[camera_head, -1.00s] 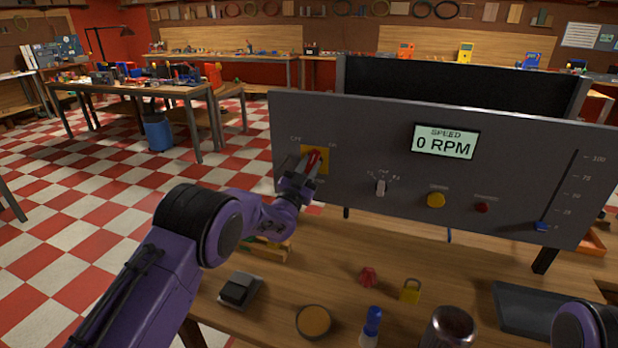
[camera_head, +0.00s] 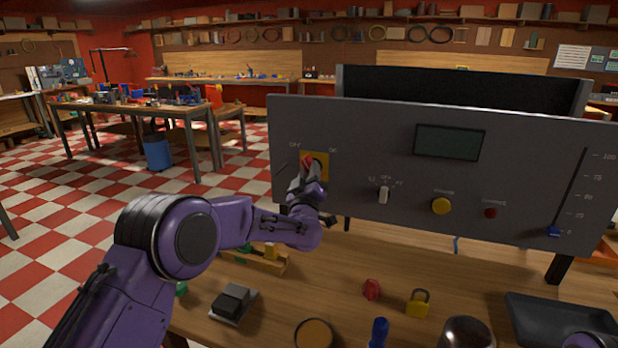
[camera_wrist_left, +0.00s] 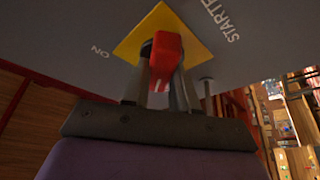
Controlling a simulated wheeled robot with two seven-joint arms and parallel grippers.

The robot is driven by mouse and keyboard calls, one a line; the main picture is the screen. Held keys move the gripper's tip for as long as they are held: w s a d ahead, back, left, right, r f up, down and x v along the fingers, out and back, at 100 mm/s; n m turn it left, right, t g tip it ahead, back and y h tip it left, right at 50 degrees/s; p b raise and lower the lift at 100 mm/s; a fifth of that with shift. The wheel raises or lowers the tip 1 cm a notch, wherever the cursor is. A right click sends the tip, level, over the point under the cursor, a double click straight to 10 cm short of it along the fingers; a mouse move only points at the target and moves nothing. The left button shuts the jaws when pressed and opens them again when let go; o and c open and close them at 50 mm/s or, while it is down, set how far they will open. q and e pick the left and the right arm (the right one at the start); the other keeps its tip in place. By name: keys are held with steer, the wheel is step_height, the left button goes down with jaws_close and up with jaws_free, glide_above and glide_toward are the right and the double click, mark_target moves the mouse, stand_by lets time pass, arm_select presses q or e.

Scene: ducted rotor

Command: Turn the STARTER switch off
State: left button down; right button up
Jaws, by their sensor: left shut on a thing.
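The STARTER switch has a red handle (camera_head: 307,160) on a yellow plate (camera_head: 324,160) at the left of the grey panel. In the head view the handle leans left, toward the OFF label. My left gripper (camera_head: 311,173) is at the switch, its fingers closed on the handle. The wrist view shows the red handle (camera_wrist_left: 163,55) between the two fingers (camera_wrist_left: 157,86), in front of the yellow plate (camera_wrist_left: 132,42). The ON label and part of STARTER show there. The gripper hides the plate's lower part in the head view. My right gripper is out of view.
The grey panel (camera_head: 370,130) also carries a blank display (camera_head: 449,142), a small toggle (camera_head: 383,195), a yellow knob (camera_head: 442,206), a red button (camera_head: 491,213) and a blue slider (camera_head: 553,231). A padlock (camera_head: 418,303) and a black tray (camera_head: 560,322) lie on the bench below.

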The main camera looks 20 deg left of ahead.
arm_select(q)
steer(key=shift+r+n+g+y, duration=0.2)
steer(key=shift+n+g+y, duration=0.25)
steer(key=shift+n, duration=0.85)
steer(key=c, duration=0.9)
jaws_free()
steer(key=shift+w+d, duration=0.1)
steer(key=b+v, duration=0.3)
steer(key=v, duration=0.7)
steer(key=shift+d+f+b, duration=0.15)
steer(key=shift+f+b, duration=0.1)
steer(key=shift+b, duration=0.15)
